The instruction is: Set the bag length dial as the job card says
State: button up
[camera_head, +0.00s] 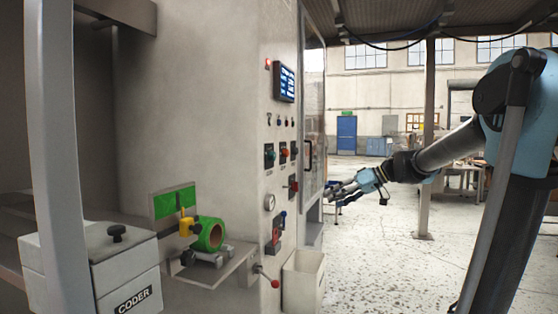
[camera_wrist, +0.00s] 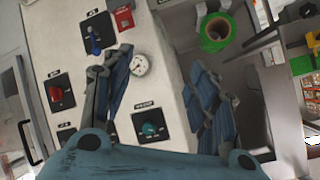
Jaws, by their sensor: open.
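My gripper (camera_head: 345,190) is in front of the machine's control panel (camera_head: 277,110), apart from it. In the wrist view its fingers are spread and empty (camera_wrist: 160,62). A teal knob on a black plate (camera_wrist: 150,125) lies between and below the fingertips in that view; a teal knob also shows on the panel in the head view (camera_head: 269,154). A red knob (camera_wrist: 57,92) is to the left. The labels are too small to read, so I cannot tell which is the bag length dial. I cannot make out a job card.
A round gauge (camera_wrist: 139,64) and a blue lever (camera_wrist: 93,46) are on the panel. A green roll (camera_head: 210,235) sits on a bracket beside the panel. A pale bin (camera_head: 302,280) stands below. The floor right of the panel is open, with a post (camera_head: 428,130) farther back.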

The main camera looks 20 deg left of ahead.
aim_at(275, 156)
jog(key=w+a+r+n+y, duration=0.3)
jog(key=w+a+r, duration=0.25)
jog(key=w, duration=0.25)
jog(key=w+a+r+n+y, duration=0.2)
jog(key=w+a+r+y, duration=0.15)
jog(key=w+r, duration=0.4)
jog(key=shift+g, duration=0.4)
jog(key=a, duration=1.7)
jog(key=shift+w+a+f, duration=0.35)
jog(key=shift+f, duration=0.05)
jog(key=c, duration=1.1)
